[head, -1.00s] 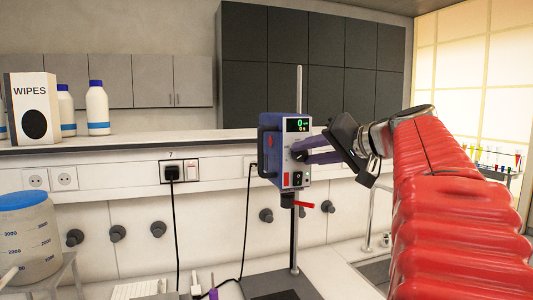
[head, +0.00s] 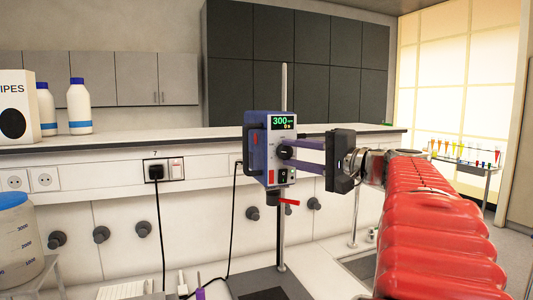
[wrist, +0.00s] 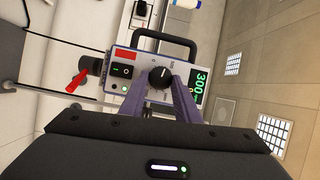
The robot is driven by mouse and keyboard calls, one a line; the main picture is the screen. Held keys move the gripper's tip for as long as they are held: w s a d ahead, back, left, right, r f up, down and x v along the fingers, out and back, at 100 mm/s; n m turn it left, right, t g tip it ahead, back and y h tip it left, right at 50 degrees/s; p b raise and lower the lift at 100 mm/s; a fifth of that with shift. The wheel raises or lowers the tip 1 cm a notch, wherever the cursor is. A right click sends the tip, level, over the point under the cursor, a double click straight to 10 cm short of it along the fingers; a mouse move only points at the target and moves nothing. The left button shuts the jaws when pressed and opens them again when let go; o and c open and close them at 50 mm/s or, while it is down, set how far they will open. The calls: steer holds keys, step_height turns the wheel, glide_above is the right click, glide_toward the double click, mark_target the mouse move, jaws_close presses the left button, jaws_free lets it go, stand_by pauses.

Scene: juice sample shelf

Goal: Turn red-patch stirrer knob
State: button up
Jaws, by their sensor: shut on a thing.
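The overhead stirrer (head: 255,165) is a blue and grey box on an upright rod, with a red patch (head: 256,138) on its side. Its green display (head: 284,123) reads 300, and it also shows in the wrist view (wrist: 200,85). The black round knob (head: 284,153) sits on the front below the display. In the wrist view the knob (wrist: 160,76) has a white pointer mark. My gripper (head: 288,151) is shut on the knob, with one purple finger on each side. The fingers hide part of the front panel.
A black power switch (head: 283,175) and a red lever (head: 288,201) are below the knob. A black cable (head: 230,215) hangs left of the stirrer. White bottles (head: 79,107) stand on the shelf at left. A rack of coloured tubes (head: 465,155) is at far right.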

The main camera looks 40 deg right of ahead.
steer(key=m+t, duration=0.1)
steer(key=m, duration=0.1)
steer(key=f+m, duration=0.1)
steer(key=m, duration=0.1)
steer(key=shift+m+t+h, duration=0.3)
steer(key=shift+t, duration=0.1)
steer(key=shift+a+f+m+t+h, duration=0.15)
steer(key=shift+m+t+h, duration=0.35)
steer(key=shift+m, duration=1.1)
steer(key=shift+f+m+t+h, duration=0.15)
steer(key=shift+m+t+h, duration=0.35)
steer(key=shift+m, duration=1.1)
steer(key=shift+w, duration=0.1)
steer(key=o, duration=1)
steer(key=shift+r, duration=0.15)
steer(key=shift+o, duration=0.2)
steer(key=v, duration=1.4)
